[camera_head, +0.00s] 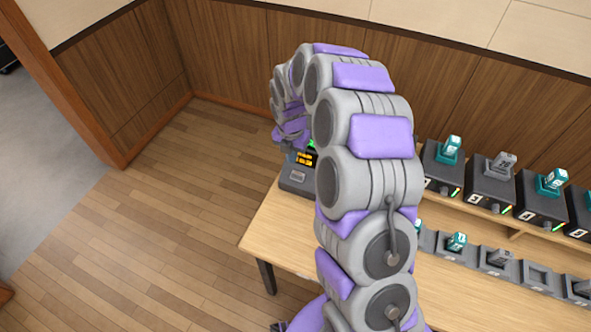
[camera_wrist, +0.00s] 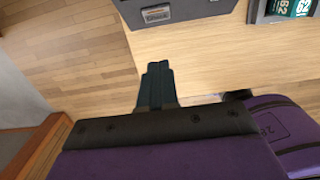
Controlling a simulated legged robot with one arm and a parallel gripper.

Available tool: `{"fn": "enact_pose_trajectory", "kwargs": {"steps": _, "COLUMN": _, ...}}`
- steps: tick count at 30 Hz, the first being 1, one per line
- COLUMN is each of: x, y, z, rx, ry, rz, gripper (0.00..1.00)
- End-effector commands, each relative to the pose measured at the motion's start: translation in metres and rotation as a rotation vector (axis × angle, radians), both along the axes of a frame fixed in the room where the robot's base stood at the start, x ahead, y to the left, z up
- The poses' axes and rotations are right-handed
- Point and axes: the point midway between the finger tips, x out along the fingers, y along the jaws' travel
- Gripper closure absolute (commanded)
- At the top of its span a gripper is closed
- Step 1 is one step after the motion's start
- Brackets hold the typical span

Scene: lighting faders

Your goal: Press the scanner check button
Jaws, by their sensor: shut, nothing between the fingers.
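A dark console (camera_head: 290,187) with a lit yellow display (camera_head: 304,159) stands at the table's far left corner in the head view, partly hidden by my arm. A small light grey plate (camera_head: 297,176), possibly the button, sits on its sloped front. In the wrist view the front of a dark box (camera_wrist: 205,9), likely this console, shows at the top edge, with a light plate (camera_wrist: 157,14) on it. My gripper (camera_wrist: 158,66) is shut and empty, its fingertips apart from the box and below it in the picture. In the head view my arm hides the fingertips.
The wooden table (camera_head: 262,228) has a free left edge over the floor. Dark fader units (camera_head: 443,168) with teal or grey handles line a raised shelf at right. Lower grey holders (camera_head: 497,262) stand in front. A device with teal tags (camera_wrist: 287,8) shows at the wrist view's upper right.

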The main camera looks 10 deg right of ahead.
Motion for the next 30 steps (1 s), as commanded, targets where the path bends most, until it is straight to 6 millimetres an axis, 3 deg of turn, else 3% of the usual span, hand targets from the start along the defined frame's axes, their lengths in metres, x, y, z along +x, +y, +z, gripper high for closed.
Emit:
{"fn": "enact_pose_trajectory", "kwargs": {"steps": 8, "x": 0.0, "y": -0.001, "z": -0.018, "rx": 0.001, "ry": 0.001, "rz": -0.001, "gripper": 1.0}}
{"fn": "enact_pose_trajectory", "kwargs": {"steps": 22, "x": 0.002, "y": -0.004, "z": -0.106, "rx": -0.002, "ry": 0.008, "rz": -0.002, "gripper": 1.0}}
{"fn": "enact_pose_trajectory", "kwargs": {"steps": 30, "x": 0.024, "y": -0.018, "z": -0.127, "rx": 0.0, "ry": 0.001, "rz": -0.002, "gripper": 1.0}}
